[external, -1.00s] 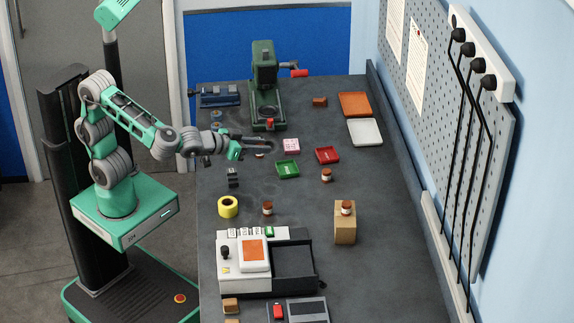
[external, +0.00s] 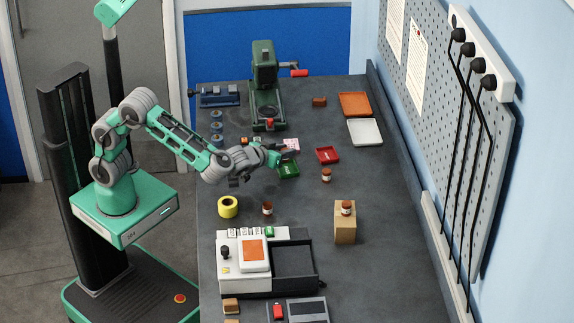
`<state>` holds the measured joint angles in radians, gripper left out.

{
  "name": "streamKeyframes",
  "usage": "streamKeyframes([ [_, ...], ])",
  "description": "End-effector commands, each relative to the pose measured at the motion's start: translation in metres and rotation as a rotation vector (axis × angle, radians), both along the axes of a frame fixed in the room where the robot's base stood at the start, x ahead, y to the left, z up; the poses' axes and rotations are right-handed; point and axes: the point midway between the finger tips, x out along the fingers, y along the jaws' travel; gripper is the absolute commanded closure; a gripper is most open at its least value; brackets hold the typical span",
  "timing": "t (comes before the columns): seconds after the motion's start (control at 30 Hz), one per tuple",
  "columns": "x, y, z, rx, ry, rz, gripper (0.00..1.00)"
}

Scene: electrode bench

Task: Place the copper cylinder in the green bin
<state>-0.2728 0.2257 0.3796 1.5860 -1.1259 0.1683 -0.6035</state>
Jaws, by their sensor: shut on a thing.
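The green bin (external: 289,171) is a small open tray in the middle of the bench, left of the red bin (external: 327,155). My gripper (external: 287,152) is at the bin's far edge in the picture and looks to be just above it, but its exact height is hard to tell. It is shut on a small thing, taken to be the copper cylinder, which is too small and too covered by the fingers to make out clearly. My wrist hides part of the bin's upper left side.
A green press (external: 265,90) stands at the back. Small brown-capped jars (external: 326,175), a yellow tape roll (external: 228,207) and a white device (external: 243,262) lie nearer. The bench right of the bins is clear.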

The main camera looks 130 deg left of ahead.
Motion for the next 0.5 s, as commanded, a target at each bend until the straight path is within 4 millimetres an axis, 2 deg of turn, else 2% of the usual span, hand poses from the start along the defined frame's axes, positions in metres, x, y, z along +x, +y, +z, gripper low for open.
streamKeyframes([
  [0.1, 0.006, 0.006, -0.010, 0.001, 0.000, -0.001, 1.00],
  [0.3, 0.007, 0.006, -0.039, 0.002, 0.001, -0.001, 1.00],
  [0.5, 0.007, 0.006, -0.039, 0.002, -0.003, -0.001, 1.00],
])
